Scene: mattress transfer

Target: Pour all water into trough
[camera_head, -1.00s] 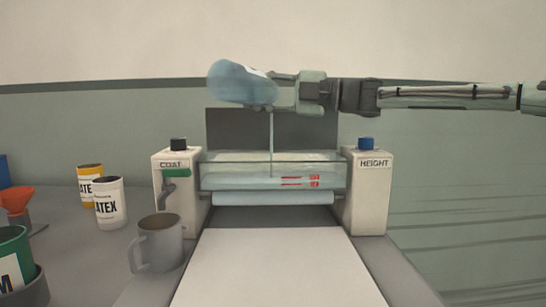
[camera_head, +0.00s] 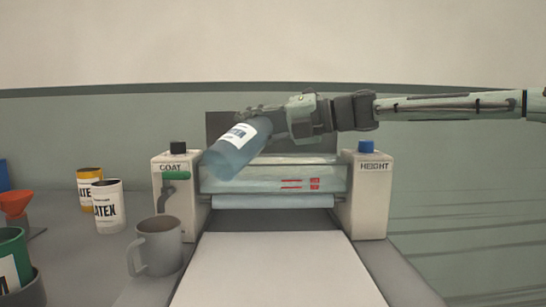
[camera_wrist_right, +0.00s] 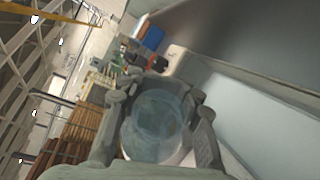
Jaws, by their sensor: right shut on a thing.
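My right gripper (camera_head: 268,124) comes in from the right and is shut on a translucent blue bottle (camera_head: 238,150) with a white label. The bottle is tilted, its lower-left end in front of the left part of the clear trough (camera_head: 270,177). The bottle also shows between the fingers in the right wrist view (camera_wrist_right: 157,125). The trough spans two white posts, has red marks on its front and holds some pale liquid. No stream shows from the bottle. My left gripper is not in view.
The left post (camera_head: 180,208) is marked COAT and the right post (camera_head: 367,200) HEIGHT. A grey mug (camera_head: 160,245) stands at the front left. White (camera_head: 109,208) and yellow (camera_head: 87,175) latex cans stand further left. A pale sheet (camera_head: 275,270) lies in front.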

